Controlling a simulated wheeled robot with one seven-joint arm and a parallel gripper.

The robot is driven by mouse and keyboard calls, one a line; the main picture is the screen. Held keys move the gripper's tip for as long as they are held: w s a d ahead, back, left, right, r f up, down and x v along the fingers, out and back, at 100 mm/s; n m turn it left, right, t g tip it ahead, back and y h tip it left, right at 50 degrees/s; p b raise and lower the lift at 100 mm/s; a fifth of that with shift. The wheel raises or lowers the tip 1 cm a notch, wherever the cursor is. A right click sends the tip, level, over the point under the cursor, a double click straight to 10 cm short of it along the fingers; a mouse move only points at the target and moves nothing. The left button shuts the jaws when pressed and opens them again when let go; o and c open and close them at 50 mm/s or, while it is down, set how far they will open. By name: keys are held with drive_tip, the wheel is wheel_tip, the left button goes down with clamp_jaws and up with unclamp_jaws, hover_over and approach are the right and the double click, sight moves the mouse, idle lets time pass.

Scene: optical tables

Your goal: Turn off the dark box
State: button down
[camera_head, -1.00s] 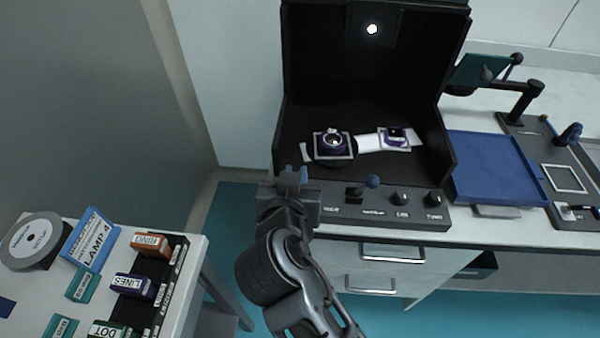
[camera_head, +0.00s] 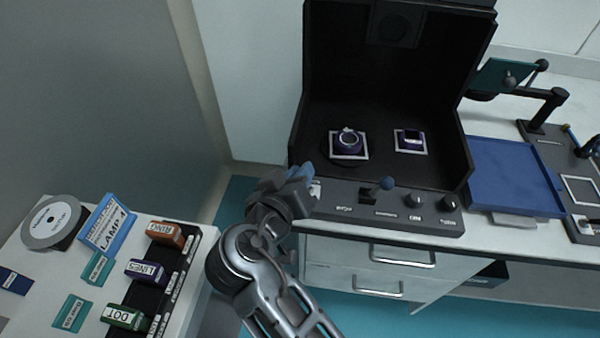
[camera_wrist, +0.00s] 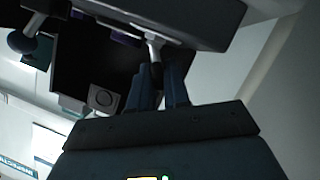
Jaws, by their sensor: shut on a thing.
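The dark box (camera_head: 380,75) is a black open-fronted housing on the far bench. The round lamp (camera_head: 393,32) on its back wall is unlit. My gripper (camera_head: 300,176) is at the panel's left end. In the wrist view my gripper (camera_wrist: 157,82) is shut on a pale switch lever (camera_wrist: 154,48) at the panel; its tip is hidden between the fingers.
A blue tray (camera_head: 515,176) and a stand with a dark arm lie to the right. Drawer handles stick out below the bench.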

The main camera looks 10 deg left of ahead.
idle(0.3)
drive_tip(key=c, duration=1.2)
unclamp_jaws()
drive_tip(key=shift+s, duration=0.15)
drive_tip(key=v, duration=0.7)
drive_tip(key=shift+s+a+r+b, duration=0.1)
drive_tip(key=shift+s+b, duration=0.15)
drive_tip(key=shift+b, duration=0.1)
